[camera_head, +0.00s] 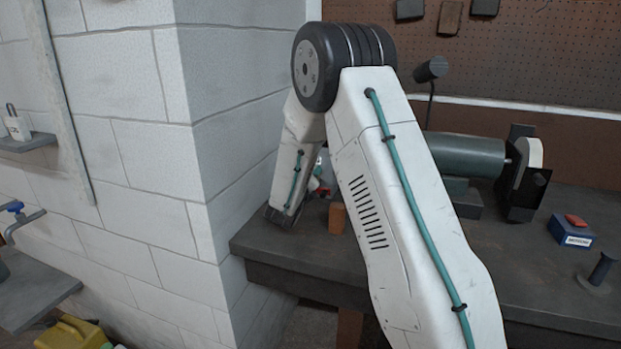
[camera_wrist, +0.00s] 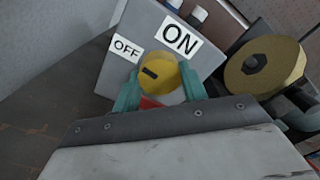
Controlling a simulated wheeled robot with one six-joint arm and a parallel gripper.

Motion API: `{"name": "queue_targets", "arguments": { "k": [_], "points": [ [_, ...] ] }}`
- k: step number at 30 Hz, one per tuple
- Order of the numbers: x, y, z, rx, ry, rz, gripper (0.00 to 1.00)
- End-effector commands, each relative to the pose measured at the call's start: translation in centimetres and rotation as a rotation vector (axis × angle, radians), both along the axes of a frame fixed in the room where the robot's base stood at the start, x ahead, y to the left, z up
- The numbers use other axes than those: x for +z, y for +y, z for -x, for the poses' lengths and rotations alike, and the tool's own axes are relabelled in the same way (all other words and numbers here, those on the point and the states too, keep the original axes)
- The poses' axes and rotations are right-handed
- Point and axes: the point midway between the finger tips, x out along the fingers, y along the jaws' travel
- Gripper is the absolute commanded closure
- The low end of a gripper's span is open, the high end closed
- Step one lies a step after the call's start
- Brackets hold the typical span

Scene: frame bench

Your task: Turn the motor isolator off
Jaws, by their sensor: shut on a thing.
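The motor isolator (camera_wrist: 122,76) is a grey box with a white OFF label on the left and a white ON label on the right. Its round yellow knob face (camera_wrist: 165,72) has a short black mark left of its middle. A red part (camera_wrist: 150,103) shows just below the yellow face. My gripper (camera_wrist: 158,88) has teal fingers on both sides of the knob and is shut on it. I cannot tell for sure which label the knob points to. In the head view my arm hides most of the isolator and the fingers.
A white block wall (camera_head: 150,130) is close on the left.

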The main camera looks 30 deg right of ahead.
Motion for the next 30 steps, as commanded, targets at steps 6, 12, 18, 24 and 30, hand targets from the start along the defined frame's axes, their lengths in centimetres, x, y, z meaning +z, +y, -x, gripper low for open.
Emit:
{"name": "queue_targets", "arguments": {
  "k": [6,12,18,24,30],
  "points": [
    [0.11,0.07,-0.08,0.002,0.066,0.054,0.8],
    [0.11,0.07,-0.09,0.002,0.093,0.075,0.8],
    [0.12,0.07,-0.1,0.002,0.097,0.078,0.8],
    [0.12,0.08,-0.11,0.003,0.096,0.078,0.8],
    [0.08,0.06,-0.07,0.002,0.097,0.078,0.36]
  ]
}}
